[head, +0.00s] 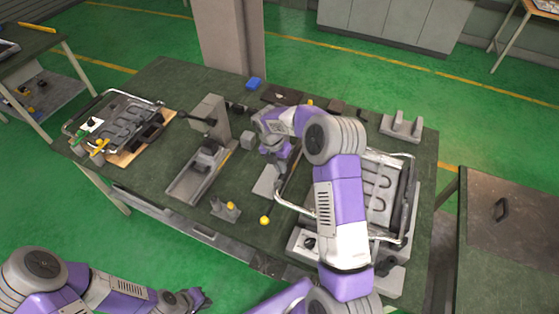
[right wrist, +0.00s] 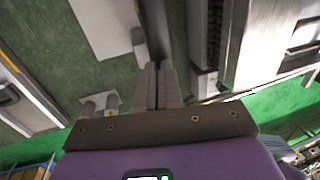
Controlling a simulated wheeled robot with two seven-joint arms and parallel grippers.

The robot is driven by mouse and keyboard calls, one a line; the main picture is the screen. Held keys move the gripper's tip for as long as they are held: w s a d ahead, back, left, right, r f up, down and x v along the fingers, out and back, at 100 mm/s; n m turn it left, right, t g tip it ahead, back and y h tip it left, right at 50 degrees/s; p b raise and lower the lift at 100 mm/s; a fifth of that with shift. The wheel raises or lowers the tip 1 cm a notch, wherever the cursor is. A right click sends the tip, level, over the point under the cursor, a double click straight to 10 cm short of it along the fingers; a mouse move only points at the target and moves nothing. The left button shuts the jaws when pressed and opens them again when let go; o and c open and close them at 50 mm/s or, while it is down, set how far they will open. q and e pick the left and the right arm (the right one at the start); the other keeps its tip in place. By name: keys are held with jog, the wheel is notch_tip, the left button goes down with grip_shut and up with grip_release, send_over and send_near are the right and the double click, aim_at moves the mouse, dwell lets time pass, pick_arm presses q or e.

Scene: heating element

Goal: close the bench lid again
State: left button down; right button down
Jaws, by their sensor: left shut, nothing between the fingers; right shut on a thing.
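A brown panel (head: 525,215) with a black handle (head: 502,209) lies flat on top of the bench at the right edge of the head view. It looks like the bench lid, and no gap shows. My right gripper (head: 279,160) is over the middle of the green worktable, far left of that panel. In the right wrist view its fingers (right wrist: 158,75) are shut on a dark bar (right wrist: 154,30). My left gripper (head: 200,299) is shut and empty at the lower left, in front of the table and away from the lid.
The green worktable (head: 150,85) holds a wire-framed heating unit (head: 125,118) at left and another (head: 385,190) at right, beside my right arm. A pillar (head: 228,35) rises behind.

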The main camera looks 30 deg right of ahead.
jog(key=v, duration=0.7)
jog(key=shift+r, duration=0.25)
